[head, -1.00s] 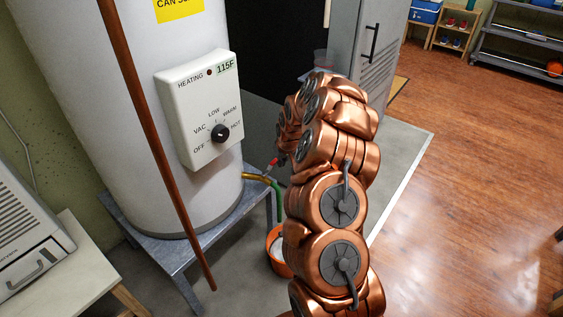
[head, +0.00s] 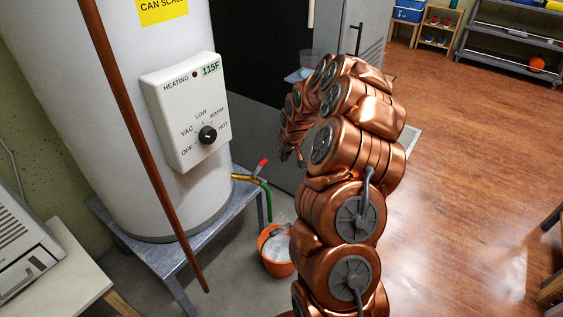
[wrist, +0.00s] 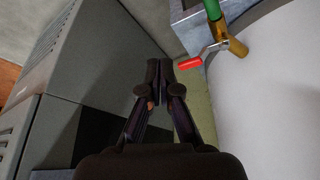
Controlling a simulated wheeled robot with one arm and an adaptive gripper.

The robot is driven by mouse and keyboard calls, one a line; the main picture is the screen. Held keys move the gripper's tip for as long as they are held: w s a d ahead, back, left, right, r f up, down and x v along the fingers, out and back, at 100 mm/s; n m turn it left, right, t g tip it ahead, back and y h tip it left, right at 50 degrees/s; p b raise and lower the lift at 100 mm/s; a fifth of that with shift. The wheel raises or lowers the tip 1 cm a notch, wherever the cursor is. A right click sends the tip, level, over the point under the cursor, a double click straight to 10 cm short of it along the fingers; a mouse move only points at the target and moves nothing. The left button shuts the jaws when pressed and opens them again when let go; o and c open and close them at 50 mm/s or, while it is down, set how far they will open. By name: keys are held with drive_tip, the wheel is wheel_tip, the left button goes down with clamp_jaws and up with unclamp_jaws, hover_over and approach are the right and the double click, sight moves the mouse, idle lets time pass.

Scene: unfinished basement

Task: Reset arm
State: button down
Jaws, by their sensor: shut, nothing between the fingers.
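My copper-coloured arm curves up and over in the head view, and its gripper (head: 288,153) hangs at the far end, small and partly hidden. In the wrist view my gripper (wrist: 160,70) has its dark fingertips together, with nothing held. The white water heater (head: 95,120) stands to the left on a grey metal stand (head: 160,255). Its brass drain valve has a red handle (head: 262,162), left of my gripper and apart from it. The red handle also shows in the wrist view (wrist: 190,64), just right of the fingertips. A green hose (head: 268,200) runs down from the valve.
An orange bucket (head: 277,262) with pale contents stands below the hose. A dark grey cabinet (head: 255,75) is behind the arm, and its side fills the left of the wrist view. A copper pipe (head: 135,130) crosses before the heater. Wooden floor (head: 470,170) is open at right.

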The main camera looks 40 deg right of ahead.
drive_tip(key=shift+d+v, duration=0.15)
drive_tip(key=shift+v, duration=0.7)
drive_tip(key=shift+d+v, duration=0.15)
drive_tip(key=shift+v, duration=0.7)
drive_tip(key=shift+r, duration=0.1)
drive_tip(key=s+a+r+n+g+y, duration=0.1)
drive_tip(key=s+a+r, duration=0.4)
drive_tip(key=a, duration=0.5)
drive_tip(key=s+a+r+n+g+y, duration=0.1)
drive_tip(key=s+a+r+g, duration=0.15)
drive_tip(key=s+a, duration=0.6)
drive_tip(key=s+a+r+g, duration=0.1)
drive_tip(key=s+a, duration=0.2)
drive_tip(key=s, duration=0.5)
drive_tip(key=s+a+r+g+h, duration=0.15)
drive_tip(key=s+a, duration=0.25)
drive_tip(key=s, duration=0.5)
drive_tip(key=s+a+r+g, duration=0.1)
drive_tip(key=s+a, duration=0.2)
drive_tip(key=s, duration=0.5)
drive_tip(key=s+p+v, duration=0.2)
drive_tip(key=p+v, duration=0.8)
drive_tip(key=v, duration=0.1)
drive_tip(key=s+r+p+v, duration=0.1)
drive_tip(key=s+p+v, duration=0.2)
drive_tip(key=p+v, duration=0.8)
drive_tip(key=shift+s+r+t, duration=0.15)
drive_tip(key=shift+s+t, duration=0.2)
drive_tip(key=shift+t, duration=0.05)
